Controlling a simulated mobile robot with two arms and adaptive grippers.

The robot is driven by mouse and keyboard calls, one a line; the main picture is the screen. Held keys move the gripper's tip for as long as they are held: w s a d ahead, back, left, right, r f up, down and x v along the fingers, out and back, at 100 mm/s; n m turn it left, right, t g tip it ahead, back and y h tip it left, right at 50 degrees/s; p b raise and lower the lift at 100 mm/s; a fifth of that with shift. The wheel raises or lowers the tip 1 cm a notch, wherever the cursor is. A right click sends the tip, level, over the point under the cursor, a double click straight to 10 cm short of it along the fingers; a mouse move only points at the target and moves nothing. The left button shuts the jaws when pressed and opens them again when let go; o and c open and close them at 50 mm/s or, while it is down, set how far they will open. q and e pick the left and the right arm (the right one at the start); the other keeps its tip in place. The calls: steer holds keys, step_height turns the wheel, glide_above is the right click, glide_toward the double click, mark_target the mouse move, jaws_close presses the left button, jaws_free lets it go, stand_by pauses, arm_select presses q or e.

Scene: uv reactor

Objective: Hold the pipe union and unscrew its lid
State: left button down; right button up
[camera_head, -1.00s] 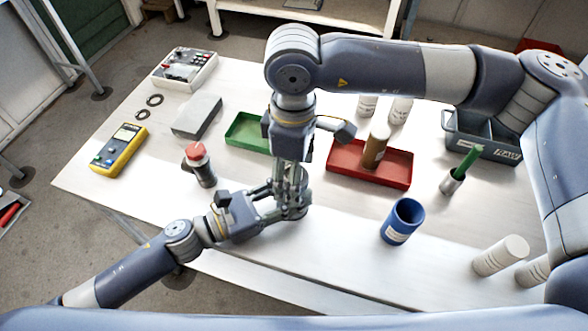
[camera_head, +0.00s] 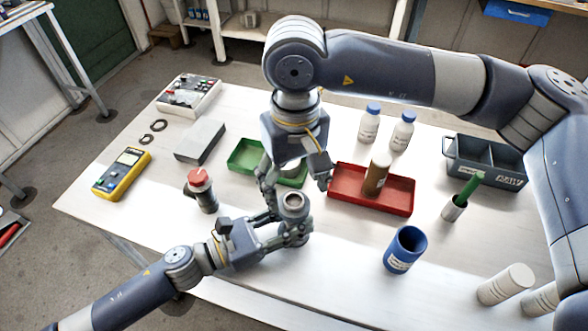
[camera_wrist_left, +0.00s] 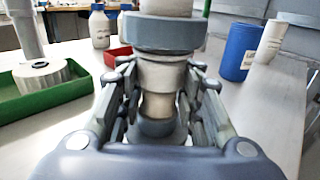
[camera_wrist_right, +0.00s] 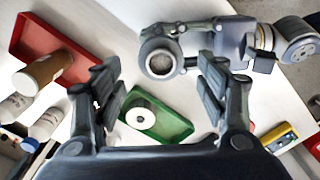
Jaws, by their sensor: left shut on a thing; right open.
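The pipe union (camera_head: 292,201) stands upright near the table's front edge, held in my left gripper (camera_head: 291,236). In the left wrist view, the union (camera_wrist_left: 165,35) shows a dark grey collar and pale body between the shut fingers. From above, the union's top (camera_wrist_right: 159,59) is a grey ring with a round recess. I cannot tell whether the collar is the lid or how loose it is. My right gripper (camera_head: 297,188) is open above the union, its fingers apart on either side. It holds nothing in the right wrist view (camera_wrist_right: 160,80).
The green tray (camera_wrist_right: 178,127) holds a pale disc with a central hole (camera_wrist_right: 140,118). The red tray (camera_head: 345,197) holds a brown bottle (camera_head: 376,176). A red-topped device (camera_head: 202,190) stands left of the union, a blue cup (camera_head: 405,250) right. Free table lies between union and cup.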

mark_target(294, 199)
steer(key=m, duration=0.5)
steer(key=shift+r+m, duration=0.2)
steer(key=shift+m, duration=0.2)
steer(key=m, duration=0.5)
steer(key=shift+r, duration=0.2)
steer(key=m, duration=0.5)
steer(key=shift+r+m, duration=0.2)
steer(key=shift+m, duration=0.2)
steer(key=m, duration=0.3)
steer(key=shift+r, duration=0.1)
steer(key=m, duration=0.5)
steer(key=shift+r+m, duration=0.2)
steer(key=shift+m, duration=0.2)
steer(key=m, duration=0.5)
steer(key=shift+r, duration=0.2)
steer(key=m, duration=0.5)
steer(key=shift+a+r+m, duration=0.1)
steer(key=shift+r+m, duration=0.05)
steer(key=shift+m, duration=0.15)
steer(key=m, duration=0.4)
steer(key=shift+r, duration=0.1)
steer(key=shift+f, duration=3.95)
